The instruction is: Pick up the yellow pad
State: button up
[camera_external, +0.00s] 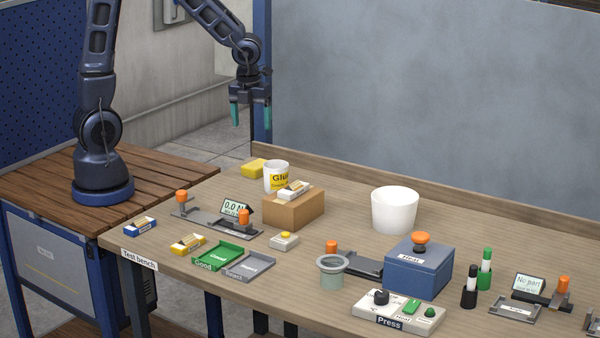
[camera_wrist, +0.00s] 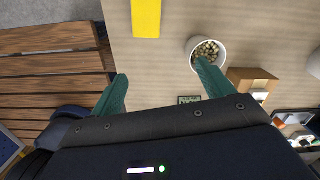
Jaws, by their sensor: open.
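The yellow pad (camera_external: 254,168) is a small yellow block lying on the bench top near its back left corner, just left of the white glue cup (camera_external: 276,177). In the wrist view the yellow pad (camera_wrist: 146,18) shows at the top, cut off by the frame edge, ahead of the fingers. My gripper (camera_external: 252,117) hangs in the air above and behind the bench's back left corner, apart from the pad. Its two teal fingers are spread with nothing between them; they also show in the wrist view (camera_wrist: 162,85).
The glue cup (camera_wrist: 207,52) holds small pale pieces and stands close to the pad. A cardboard box (camera_external: 294,210) with a small item on top is in front of the cup. A white bin (camera_external: 395,209) stands further right. Bench around the pad's left side is clear.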

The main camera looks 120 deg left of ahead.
aim_at(260, 164)
jog(key=s+a+f+m+h, duration=0.1)
jog(key=s+a+f+m, duration=0.2)
jog(key=a+f, duration=0.3)
jog(key=shift+w+a+f, duration=0.1)
jog(key=shift+f, duration=2.4)
jog(key=shift+a+f, duration=0.1)
jog(key=shift+f, duration=2.4)
jog(key=c, duration=1.1)
jog(key=shift+o, duration=0.2)
